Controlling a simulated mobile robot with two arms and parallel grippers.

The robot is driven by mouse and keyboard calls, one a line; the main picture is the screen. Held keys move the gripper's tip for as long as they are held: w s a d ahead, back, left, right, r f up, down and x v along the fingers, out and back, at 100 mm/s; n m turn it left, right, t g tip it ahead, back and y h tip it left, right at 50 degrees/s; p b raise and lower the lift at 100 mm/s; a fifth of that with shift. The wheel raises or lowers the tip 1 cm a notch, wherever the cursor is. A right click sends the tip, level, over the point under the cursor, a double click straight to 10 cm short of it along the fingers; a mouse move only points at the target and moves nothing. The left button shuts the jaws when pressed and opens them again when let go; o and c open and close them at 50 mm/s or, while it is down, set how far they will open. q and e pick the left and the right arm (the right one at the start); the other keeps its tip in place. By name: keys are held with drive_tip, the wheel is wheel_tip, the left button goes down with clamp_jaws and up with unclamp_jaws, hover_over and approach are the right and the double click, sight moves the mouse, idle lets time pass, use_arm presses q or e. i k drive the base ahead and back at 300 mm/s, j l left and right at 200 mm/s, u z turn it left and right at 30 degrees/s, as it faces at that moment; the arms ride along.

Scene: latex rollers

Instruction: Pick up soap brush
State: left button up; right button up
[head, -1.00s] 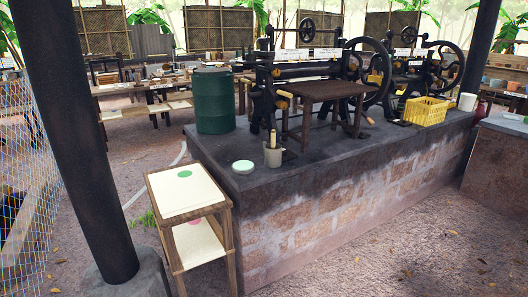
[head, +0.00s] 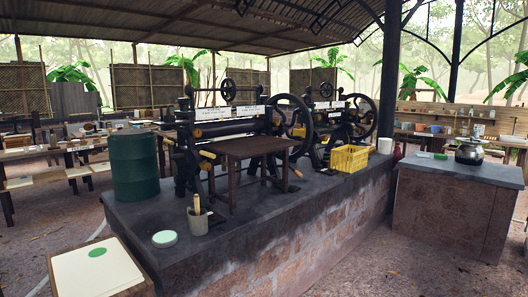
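A brush-like tool with a pale wooden handle (head: 197,204) stands upright in a grey cup (head: 198,224) near the front left of the dark-topped brick platform. Its lower end is hidden inside the cup, so I cannot tell for sure that it is the soap brush. A round white dish with a pale green top (head: 164,239) lies on the platform to the left of the cup. Neither of my grippers shows in the head view.
Black roller machines (head: 240,130) and a brown wooden table (head: 250,147) stand on the platform. A green barrel (head: 135,170), yellow crate (head: 349,158) and small stand (head: 100,278) are nearby. A dark pot (head: 469,151) sits on a separate counter (head: 445,174). Ground at front right is clear.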

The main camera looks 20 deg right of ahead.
sight(196, 196)
drive_tip(key=i+j+u, duration=0.2)
drive_tip(key=i, duration=0.9)
drive_tip(key=l, duration=0.1)
